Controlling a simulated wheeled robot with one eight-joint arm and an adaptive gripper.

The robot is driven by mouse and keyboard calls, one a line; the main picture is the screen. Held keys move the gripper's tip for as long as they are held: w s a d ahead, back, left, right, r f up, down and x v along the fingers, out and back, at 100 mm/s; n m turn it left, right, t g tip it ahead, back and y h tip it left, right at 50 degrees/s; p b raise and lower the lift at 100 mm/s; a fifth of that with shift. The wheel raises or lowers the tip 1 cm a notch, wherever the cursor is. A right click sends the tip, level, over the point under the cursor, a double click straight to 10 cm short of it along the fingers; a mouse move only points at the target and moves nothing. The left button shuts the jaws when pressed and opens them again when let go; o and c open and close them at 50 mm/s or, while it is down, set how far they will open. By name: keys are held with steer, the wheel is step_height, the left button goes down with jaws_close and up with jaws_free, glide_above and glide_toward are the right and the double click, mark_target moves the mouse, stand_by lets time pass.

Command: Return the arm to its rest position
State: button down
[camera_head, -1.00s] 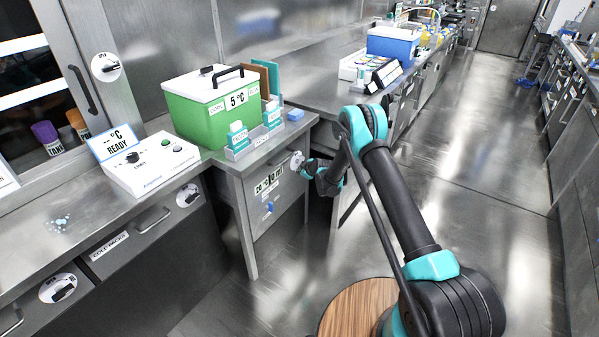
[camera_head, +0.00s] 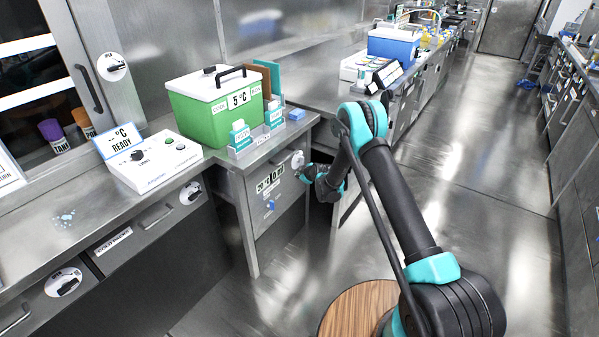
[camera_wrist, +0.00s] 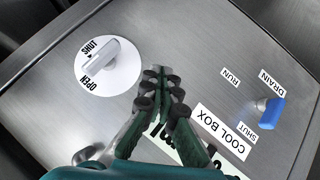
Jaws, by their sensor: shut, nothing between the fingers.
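My arm reaches from the lower right of the head view toward the front of a steel cabinet below the counter. My gripper (camera_head: 306,172) is at the cabinet front, close to a round white dial. In the wrist view my gripper (camera_wrist: 165,78) is shut with nothing between its fingers. It points at the steel panel, just right of the white dial (camera_wrist: 108,67), which is marked SHUT and OPEN. The dial's handle points toward SHUT. I cannot tell whether the fingertips touch the panel.
A blue drain knob (camera_wrist: 270,111) sits right of my gripper on the panel. A green box with a white lid (camera_head: 212,108) stands on the counter above, beside a white control unit (camera_head: 155,160). The floor (camera_head: 480,200) to the right is clear.

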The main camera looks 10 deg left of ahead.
steer(key=s+d, duration=0.2)
steer(key=s, duration=0.5)
steer(key=s+d+r+m+g+h, duration=0.15)
steer(key=s+d+r+m, duration=0.35)
steer(key=d+r, duration=0.7)
steer(key=s+d+r+m+h, duration=0.25)
steer(key=s+d+r, duration=0.35)
steer(key=d+r, duration=0.6)
steer(key=s+d+m+h, duration=0.1)
steer(key=s+d, duration=0.4)
steer(key=s, duration=0.5)
steer(key=s+d+r+m+g+h, duration=0.1)
steer(key=s+d+m, duration=0.3)
steer(key=s, duration=0.6)
steer(key=s+d+m+g, duration=0.1)
steer(key=s+d+m, duration=0.2)
steer(key=s+d, duration=0.4)
steer(key=s, duration=0.4)
steer(key=shift+d+r+h, duration=0.3)
steer(key=shift+r+h, duration=0.1)
steer(key=shift+m+g, duration=0.25)
